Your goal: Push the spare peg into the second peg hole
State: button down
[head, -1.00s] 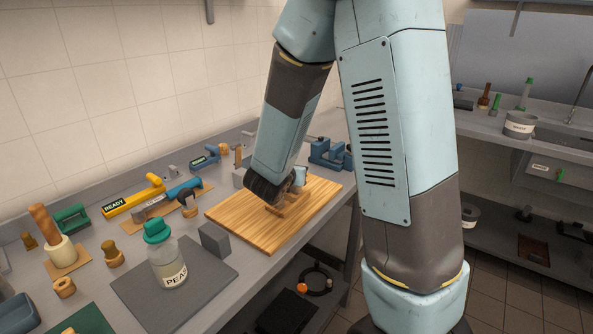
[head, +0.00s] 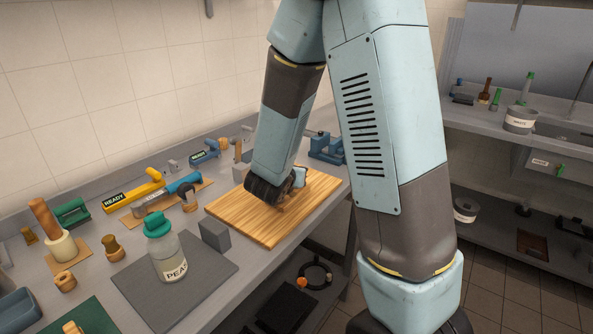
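My arm reaches down over a wooden board (head: 262,228) on the bench. The dark end of my gripper (head: 268,190) is low over the board's middle. Its fingers are hidden behind the wrist, so I cannot tell whether it is open or shut, or holds anything. A small light-blue part shows at its right side. Part of a wooden piece (head: 300,192) seems to show just right of it, mostly hidden. I cannot pick out the spare peg or the second peg hole with certainty.
A jar labelled PEAS (head: 168,258) stands on a grey mat (head: 212,268), with a grey block (head: 214,235) behind it. Wooden turned pieces (head: 111,248), a yellow tool marked READY (head: 133,193) and a blue vice-like fixture (head: 326,148) are around. The board's front half is clear.

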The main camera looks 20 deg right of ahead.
jog(key=shift+f, duration=0.1)
jog(key=c, duration=0.9)
grip_release()
jog(key=shift+f, duration=0.1)
jog(key=shift+s, duration=0.1)
